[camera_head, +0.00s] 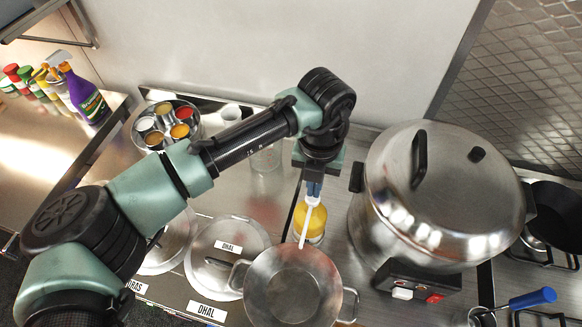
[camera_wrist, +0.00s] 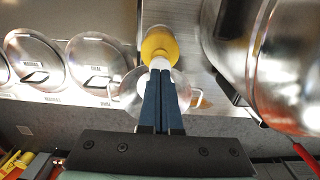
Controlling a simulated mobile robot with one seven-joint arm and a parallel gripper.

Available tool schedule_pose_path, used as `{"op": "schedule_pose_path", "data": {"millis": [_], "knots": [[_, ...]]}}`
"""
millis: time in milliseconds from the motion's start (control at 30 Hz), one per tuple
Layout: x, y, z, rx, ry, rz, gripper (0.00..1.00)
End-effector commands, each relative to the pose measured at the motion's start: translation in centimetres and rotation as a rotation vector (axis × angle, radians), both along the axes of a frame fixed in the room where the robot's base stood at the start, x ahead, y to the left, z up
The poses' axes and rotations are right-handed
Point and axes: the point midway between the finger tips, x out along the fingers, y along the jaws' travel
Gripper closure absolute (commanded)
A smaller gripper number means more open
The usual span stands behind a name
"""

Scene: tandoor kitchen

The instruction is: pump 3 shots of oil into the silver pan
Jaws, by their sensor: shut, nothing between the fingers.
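The oil pump bottle (camera_head: 311,222) is yellow with a white pump head and a long white spout that reaches over the silver pan (camera_head: 290,287). The pan has two side handles, stands in front of the bottle and looks empty in the head view. My gripper (camera_head: 313,190) points down, shut and empty, directly above the pump head, and seems to touch its top. In the wrist view the shut fingers (camera_wrist: 161,75) end at the white pump top, with the yellow bottle (camera_wrist: 158,45) beyond and the pan (camera_wrist: 125,92) partly hidden behind them.
A large steel pot (camera_head: 440,200) with black handles stands close on the right. Lidded dhal containers (camera_head: 228,255) are on the left, with a round spice tray (camera_head: 165,124) behind. A clear glass (camera_head: 267,158) stands behind the bottle. A black pan (camera_head: 560,212) sits on burners at far right.

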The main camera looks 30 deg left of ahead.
Motion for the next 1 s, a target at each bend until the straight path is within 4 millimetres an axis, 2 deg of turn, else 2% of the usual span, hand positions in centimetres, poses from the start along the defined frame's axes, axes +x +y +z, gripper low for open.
{"op": "schedule_pose_path", "data": {"millis": [733,1000], "knots": [[0.0,0.0,-2.9,-0.001,0.002,0.0,1.0],[-0.1,0.0,-2.7,0.0,0.004,0.0,1.0]]}}
